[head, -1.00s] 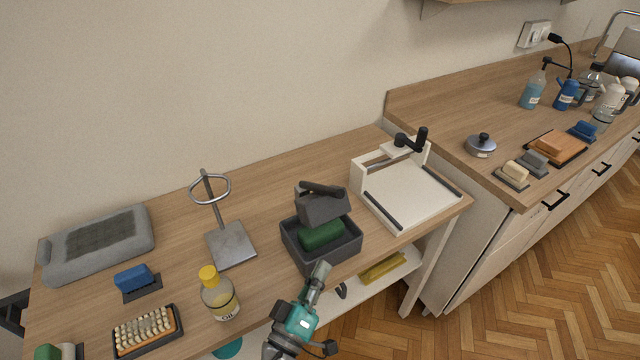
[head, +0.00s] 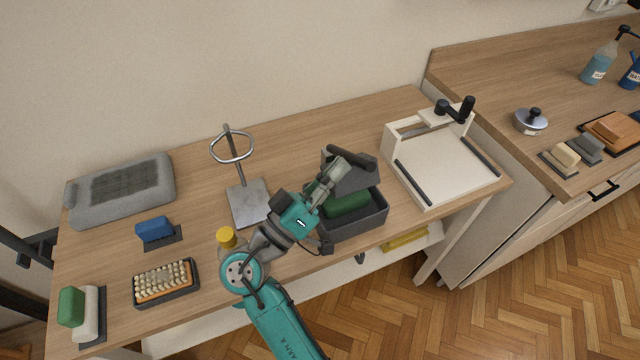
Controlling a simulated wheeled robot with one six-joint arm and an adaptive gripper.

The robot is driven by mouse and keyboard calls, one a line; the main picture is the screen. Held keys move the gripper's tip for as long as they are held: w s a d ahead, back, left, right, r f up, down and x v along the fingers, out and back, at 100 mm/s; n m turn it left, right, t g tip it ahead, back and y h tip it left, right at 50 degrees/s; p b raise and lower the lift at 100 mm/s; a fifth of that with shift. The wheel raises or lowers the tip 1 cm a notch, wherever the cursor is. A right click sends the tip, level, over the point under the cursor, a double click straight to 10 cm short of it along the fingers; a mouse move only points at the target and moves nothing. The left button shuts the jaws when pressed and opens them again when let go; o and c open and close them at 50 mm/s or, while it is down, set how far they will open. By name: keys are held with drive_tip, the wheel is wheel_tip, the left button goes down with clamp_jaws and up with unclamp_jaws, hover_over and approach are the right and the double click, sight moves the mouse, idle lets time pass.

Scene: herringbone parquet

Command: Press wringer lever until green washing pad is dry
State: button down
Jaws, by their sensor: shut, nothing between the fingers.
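The wringer (head: 376,222) is a dark grey open box on the wooden table, with a grey pressing block (head: 352,178) raised at its back. The green washing pad (head: 346,204) lies in the box under the block, partly hidden by my arm. The lever on the block is largely hidden behind my gripper. My gripper (head: 340,168) is shut and empty, in front of the block's upper left part. I cannot tell whether it touches the block or lever.
A white press frame (head: 440,168) with a black crank stands to the right. A metal ring stand (head: 247,204), a yellow-capped bottle (head: 226,238), a brush (head: 166,282) and a blue sponge (head: 154,229) are to the left. Bare tabletop lies behind the wringer.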

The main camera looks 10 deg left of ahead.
sight(353, 191)
drive_tip(key=shift+x, duration=1.7)
drive_tip(key=f, duration=0.2)
drive_tip(key=s+d+f, duration=0.1)
drive_tip(key=s+f, duration=0.1)
drive_tip(key=f, duration=0.1)
drive_tip(key=shift+s+d+f, duration=0.25)
drive_tip(key=shift+d+f, duration=0.05)
drive_tip(key=shift+f, duration=0.1)
